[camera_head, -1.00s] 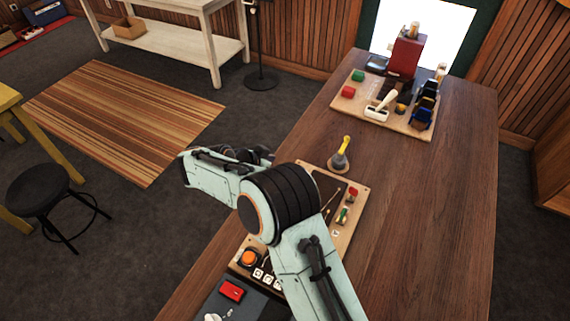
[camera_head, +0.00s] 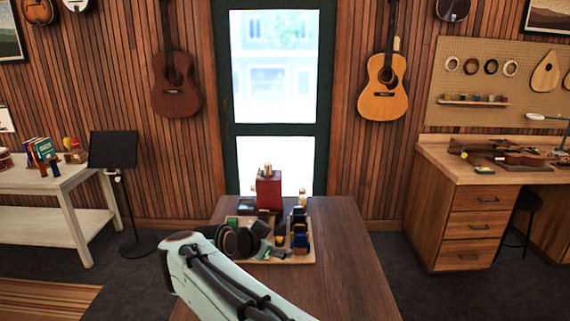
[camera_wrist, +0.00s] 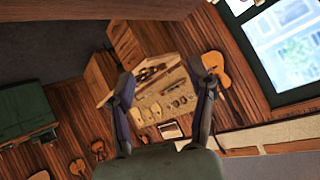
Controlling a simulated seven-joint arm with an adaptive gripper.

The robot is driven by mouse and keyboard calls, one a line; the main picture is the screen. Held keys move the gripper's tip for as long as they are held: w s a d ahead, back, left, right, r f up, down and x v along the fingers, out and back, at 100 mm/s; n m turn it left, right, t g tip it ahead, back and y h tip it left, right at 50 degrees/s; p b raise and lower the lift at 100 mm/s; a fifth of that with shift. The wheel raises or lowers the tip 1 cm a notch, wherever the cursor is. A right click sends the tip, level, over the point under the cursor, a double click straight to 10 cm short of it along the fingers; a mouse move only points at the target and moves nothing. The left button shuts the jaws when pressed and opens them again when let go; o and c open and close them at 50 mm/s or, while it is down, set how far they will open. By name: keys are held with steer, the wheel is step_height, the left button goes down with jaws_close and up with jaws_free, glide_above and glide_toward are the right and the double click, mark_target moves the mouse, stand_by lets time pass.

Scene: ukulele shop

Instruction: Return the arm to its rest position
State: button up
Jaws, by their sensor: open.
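My pale green arm (camera_head: 225,285) rises from the bottom of the head view, with its dark joint (camera_head: 237,241) in front of the board on the wooden table (camera_head: 345,275). I cannot make out my gripper clearly in the head view. In the wrist view my gripper (camera_wrist: 162,75) has its two dark fingers spread wide, with nothing between them. The wrist view is tilted, and the far workbench and wall show beyond the fingers.
The table's right side is clear. A music stand (camera_head: 113,150) and white table (camera_head: 70,182) are left, a drawer workbench (camera_head: 468,222) right.

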steer(key=s+d+r+g, duration=0.1)
steer(key=s+d+r, duration=0.1)
steer(key=s+d, duration=0.5)
steer(key=s+d+r+g, duration=0.1)
steer(key=s+d+r, duration=0.1)
steer(key=s+d, duration=0.45)
steer(key=s+a+f+n+g+y, duration=0.1)
steer(key=s+f+n+g, duration=0.3)
steer(key=s, duration=0.6)
steer(key=s+a+f+n+g+y, duration=0.1)
steer(key=s+f+n+g+y, duration=0.3)
steer(key=s+f, duration=0.5)
steer(key=shift+s+a+f+n, duration=0.15)
steer(key=shift+s+a+n, duration=0.1)
steer(key=shift+s+n, duration=0.8)
steer(key=shift+w, duration=0.1)
